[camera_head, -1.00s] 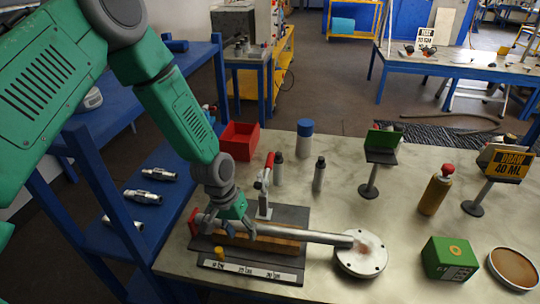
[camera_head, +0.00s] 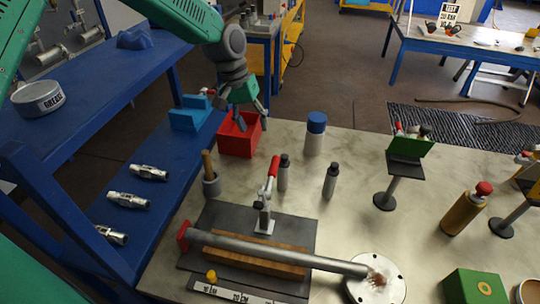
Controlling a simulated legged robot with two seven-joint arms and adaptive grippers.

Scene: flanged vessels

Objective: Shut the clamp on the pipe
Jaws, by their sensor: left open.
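The pipe (camera_head: 290,257) is a grey tube lying along a wooden block (camera_head: 250,260) on a dark base plate. Its left end is at a red stop (camera_head: 184,235), and its right end reaches a round white flange (camera_head: 383,287). The toggle clamp (camera_head: 264,212) with a red handle stands on the plate behind the pipe. Its handle (camera_head: 273,167) points up. My left gripper (camera_head: 250,121) is open and empty, fingers pointing down, over or near the red bin, away from the clamp. My right gripper is not in view.
A red bin (camera_head: 237,143) stands at the table's back left corner. Two small dark-capped bottles (camera_head: 331,180) and a blue-capped jar (camera_head: 315,134) stand behind the clamp. A grey cup with a wooden handle (camera_head: 211,184) stands left of it. A blue shelf (camera_head: 150,220) is at left.

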